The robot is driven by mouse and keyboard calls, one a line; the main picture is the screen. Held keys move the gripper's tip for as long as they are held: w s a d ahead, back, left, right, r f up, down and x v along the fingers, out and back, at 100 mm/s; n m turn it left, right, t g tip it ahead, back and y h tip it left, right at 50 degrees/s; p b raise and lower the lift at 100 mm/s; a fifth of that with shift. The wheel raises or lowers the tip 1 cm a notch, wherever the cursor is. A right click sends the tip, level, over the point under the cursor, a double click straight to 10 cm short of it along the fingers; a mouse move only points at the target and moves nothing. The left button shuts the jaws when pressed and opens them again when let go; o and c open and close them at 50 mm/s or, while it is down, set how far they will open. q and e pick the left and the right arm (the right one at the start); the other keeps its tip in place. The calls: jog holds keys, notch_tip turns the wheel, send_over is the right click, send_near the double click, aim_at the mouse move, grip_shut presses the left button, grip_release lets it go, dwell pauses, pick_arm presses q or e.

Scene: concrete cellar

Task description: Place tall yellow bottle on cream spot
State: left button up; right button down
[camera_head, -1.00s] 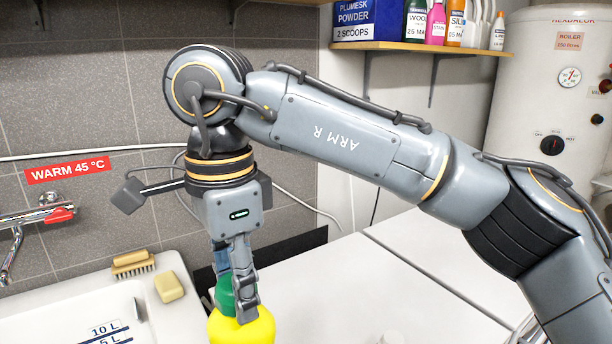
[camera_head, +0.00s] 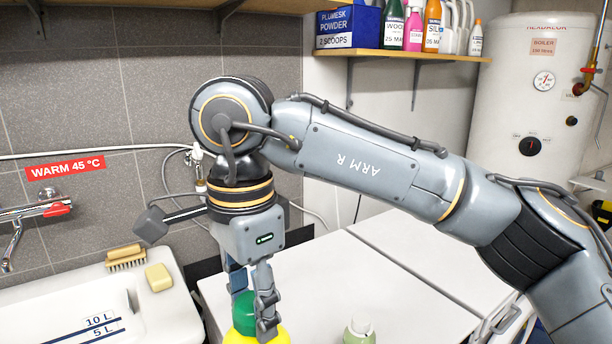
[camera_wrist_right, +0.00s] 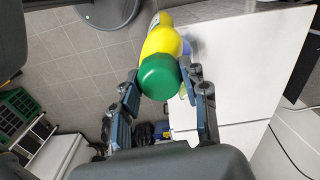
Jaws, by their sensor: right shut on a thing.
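The tall yellow bottle (camera_head: 252,337) has a green cap and sits at the bottom edge of the head view, its lower part cut off. My right gripper (camera_head: 252,305) points down and is shut on the bottle around its green cap. In the right wrist view the bottle (camera_wrist_right: 163,40) shows cap-first between the fingers of my right gripper (camera_wrist_right: 164,100). I cannot make out whether its base touches the white surface. The cream spot cannot be made out in either view. My left gripper is not in view.
A pale bottle (camera_head: 358,331) stands on the white worktop (camera_head: 345,265) right of the yellow one. The sink (camera_head: 130,285) with a brush (camera_head: 126,257) and soap (camera_head: 159,277) is at left. A loaded shelf (camera_head: 400,54) and a boiler (camera_head: 535,95) are behind. Open worktop lies behind the bottles.

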jog(key=d+f+n, duration=0.5)
jog(key=d+f, duration=0.4)
jog(key=d, duration=0.3)
jog(key=d+f+n, duration=0.5)
jog(key=d+f, duration=0.5)
jog(key=d, duration=0.3)
jog(key=shift+w+d, duration=0.2)
jog(key=shift+w, duration=0.25)
